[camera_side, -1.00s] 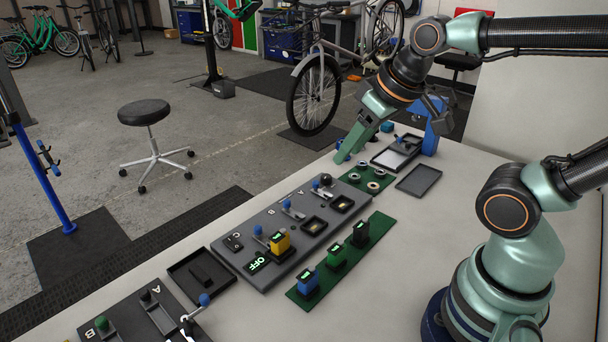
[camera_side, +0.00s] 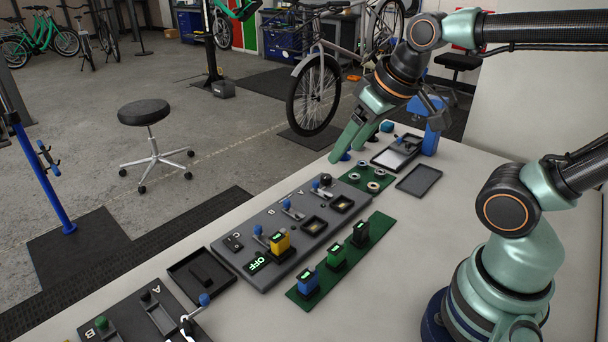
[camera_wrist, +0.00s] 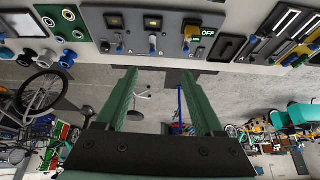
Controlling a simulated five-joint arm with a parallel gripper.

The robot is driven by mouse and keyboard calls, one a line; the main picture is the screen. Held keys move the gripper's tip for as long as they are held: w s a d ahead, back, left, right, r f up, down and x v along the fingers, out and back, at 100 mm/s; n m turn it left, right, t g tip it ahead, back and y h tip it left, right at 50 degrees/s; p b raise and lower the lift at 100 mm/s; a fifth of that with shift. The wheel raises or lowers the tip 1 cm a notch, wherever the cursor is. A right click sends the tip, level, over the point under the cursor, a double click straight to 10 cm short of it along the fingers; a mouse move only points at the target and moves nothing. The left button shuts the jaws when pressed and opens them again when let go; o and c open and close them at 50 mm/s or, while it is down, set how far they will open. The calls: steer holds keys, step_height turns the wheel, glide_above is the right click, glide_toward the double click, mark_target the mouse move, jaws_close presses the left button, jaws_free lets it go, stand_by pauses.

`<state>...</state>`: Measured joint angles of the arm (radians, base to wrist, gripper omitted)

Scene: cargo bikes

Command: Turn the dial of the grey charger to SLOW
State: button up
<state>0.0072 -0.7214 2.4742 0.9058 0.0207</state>
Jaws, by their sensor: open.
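My gripper (camera_side: 350,153) is open and empty at the far edge of the table in the side view. In the wrist view its two green fingers (camera_wrist: 156,76) stand wide apart over the floor, beyond the edge of the grey panel. I cannot pick out the grey charger or its SLOW mark for sure. In the side view my fingers partly cover the knobs there.
The grey panel (camera_side: 287,233) has blue-topped levers, a yellow block and an OFF display. A green strip (camera_side: 322,279) holds blue and green blocks. Dark trays (camera_side: 419,180) and a blue stand (camera_side: 433,137) are near my gripper.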

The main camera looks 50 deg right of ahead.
steer(key=w+d+r+m+g, duration=0.1)
steer(key=w+d+m+g, duration=0.1)
steer(key=w+d+m, duration=0.3)
steer(key=m+g, duration=0.4)
steer(key=m, duration=0.7)
glide_above(326, 176)
step_height(326, 176, down, 13)
step_height(326, 176, down, 11)
steer(key=shift+r, duration=0.1)
jaws_close()
